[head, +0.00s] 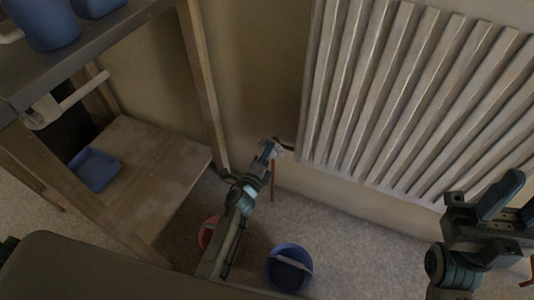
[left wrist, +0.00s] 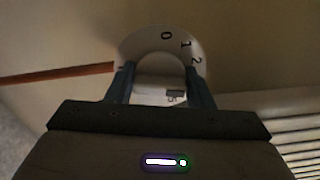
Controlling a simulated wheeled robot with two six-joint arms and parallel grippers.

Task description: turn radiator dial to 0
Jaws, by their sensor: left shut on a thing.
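The radiator dial (left wrist: 160,92) is in the left wrist view, with a pale curved scale (left wrist: 186,45) behind it that shows 0, 1 and 2. The 0 is near the top, and 1 and 2 follow to the right. A small dark mark sits on the dial's face, low and right of its middle. My left gripper (left wrist: 161,88) is shut on the dial, one finger on each side. In the head view my left gripper (head: 269,150) reaches the dial at the radiator's lower left corner and mostly hides it. My right gripper (head: 512,200) is open and empty at the right edge.
The white ribbed radiator (head: 405,90) fills the upper right. A wooden shelf unit (head: 150,165) with blue items stands left. A blue bucket (head: 289,281) and a red bucket (head: 207,232) stand on the floor near my left arm. A copper pipe (head: 273,185) runs below the dial.

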